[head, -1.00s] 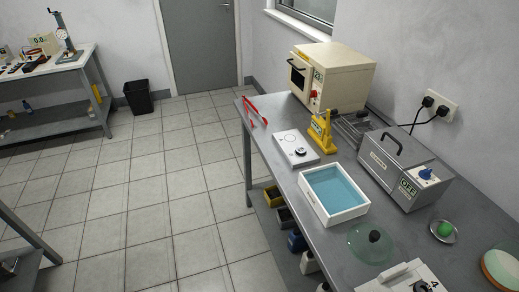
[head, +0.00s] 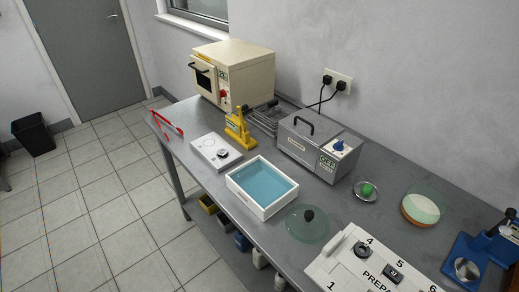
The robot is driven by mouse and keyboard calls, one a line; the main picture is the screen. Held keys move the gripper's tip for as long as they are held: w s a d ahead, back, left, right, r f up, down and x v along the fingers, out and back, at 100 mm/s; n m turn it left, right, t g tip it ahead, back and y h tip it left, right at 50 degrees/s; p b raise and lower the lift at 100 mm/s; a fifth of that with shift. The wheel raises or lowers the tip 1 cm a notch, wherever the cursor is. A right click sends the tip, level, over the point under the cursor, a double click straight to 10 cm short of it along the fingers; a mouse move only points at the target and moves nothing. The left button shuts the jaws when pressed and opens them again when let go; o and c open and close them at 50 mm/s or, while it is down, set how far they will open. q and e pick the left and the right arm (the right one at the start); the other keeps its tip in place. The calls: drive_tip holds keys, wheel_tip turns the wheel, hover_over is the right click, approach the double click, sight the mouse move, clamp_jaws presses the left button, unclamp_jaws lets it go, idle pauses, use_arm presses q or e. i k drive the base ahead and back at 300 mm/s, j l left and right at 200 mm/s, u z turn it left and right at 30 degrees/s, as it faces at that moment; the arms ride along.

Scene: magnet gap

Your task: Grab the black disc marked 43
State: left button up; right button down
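A small dark disc (head: 222,153) lies on a white plate (head: 205,146) on the grey bench. A dark round piece with a pale centre (head: 362,249) lies on a white numbered board (head: 335,268) near the figure 4. A dark block with a small pale label (head: 393,273) lies near the figure 5. I cannot read a 43 on any of them. Neither of my grippers is in view.
The bench (head: 376,204) also bears a blue-filled white tray (head: 263,186), a glass lid (head: 298,227), a yellow press (head: 238,130), a metal bath (head: 312,150), an oven (head: 235,72) and a blue device (head: 475,255).

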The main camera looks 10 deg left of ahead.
sight(222, 154)
drive_tip(key=i+j+z, duration=0.1)
drive_tip(key=j+z, duration=0.35)
drive_tip(key=j, duration=0.15)
drive_tip(key=j+z, duration=0.5)
